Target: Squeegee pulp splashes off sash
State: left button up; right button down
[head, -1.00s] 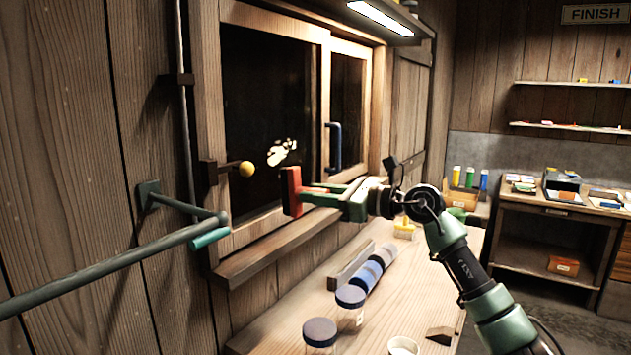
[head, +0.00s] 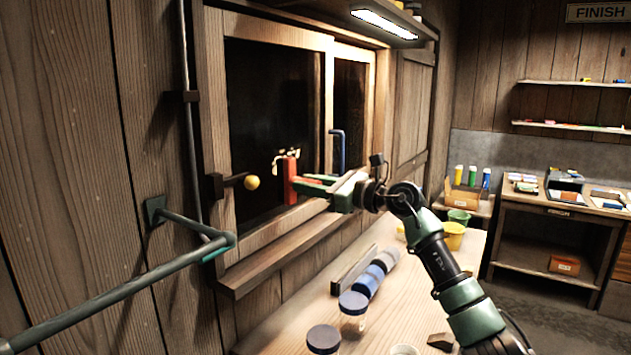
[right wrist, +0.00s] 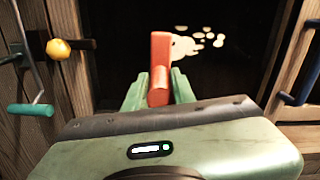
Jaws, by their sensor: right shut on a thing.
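Cream pulp splashes (head: 279,157) show on the dark glass of the left sash (head: 262,100), partly hidden behind the squeegee in the head view. In the right wrist view a blob and several spots (right wrist: 184,47) lie just right of the squeegee's top. My right gripper (head: 306,184) is shut on the red squeegee (head: 290,182), which stands upright in front of the glass, low in the pane. I cannot tell whether its edge touches the glass. My left gripper is not in view.
A yellow knob (head: 252,182) on a dark peg sticks out left of the squeegee. A blue handle (head: 338,150) is on the right. The sill (head: 275,262) runs below. The bench (head: 395,315) holds lidded jars (head: 353,304). A green rod (head: 120,275) juts from the wall.

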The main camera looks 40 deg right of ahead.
jog(key=shift+p+x, duration=0.4)
jog(key=shift+x, duration=0.45)
dwell(0.6)
